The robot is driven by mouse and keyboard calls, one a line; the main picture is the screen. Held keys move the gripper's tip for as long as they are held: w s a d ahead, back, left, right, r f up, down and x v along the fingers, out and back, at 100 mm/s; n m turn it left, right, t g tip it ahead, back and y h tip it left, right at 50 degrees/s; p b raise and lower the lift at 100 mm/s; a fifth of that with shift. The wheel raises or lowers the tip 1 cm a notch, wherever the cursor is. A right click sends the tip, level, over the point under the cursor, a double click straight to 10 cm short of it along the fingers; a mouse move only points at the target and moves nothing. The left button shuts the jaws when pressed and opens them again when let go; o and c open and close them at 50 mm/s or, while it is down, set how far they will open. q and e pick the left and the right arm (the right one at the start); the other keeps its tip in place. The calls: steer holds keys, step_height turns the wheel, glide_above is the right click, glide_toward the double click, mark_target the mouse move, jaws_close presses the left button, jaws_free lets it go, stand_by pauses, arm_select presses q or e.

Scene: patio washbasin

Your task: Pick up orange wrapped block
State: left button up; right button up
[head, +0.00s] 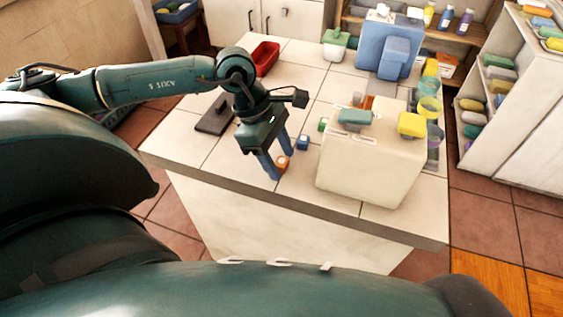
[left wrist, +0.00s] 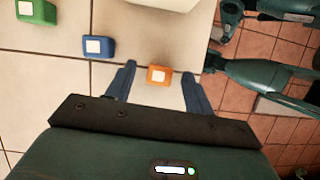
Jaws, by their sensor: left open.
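The orange wrapped block (head: 283,163) has a white label and sits on the tiled counter near its front edge. My left gripper (head: 281,167) points down over it, its blue fingers spread. In the left wrist view the orange block (left wrist: 159,75) lies between the two open fingertips (left wrist: 158,82), with a gap on each side. I cannot tell the exact height of the fingers over the counter. My right gripper is not in view.
A blue block (head: 302,142) and a green block (head: 323,124) lie close by on the counter. A large cream box (head: 370,172) stands to the right. A dark flat holder (head: 215,114) and a red tray (head: 264,58) lie behind and left.

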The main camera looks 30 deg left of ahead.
arm_select(q)
steer(key=c, duration=1)
steer(key=shift+r, duration=0.15)
steer(key=shift+c, duration=0.2)
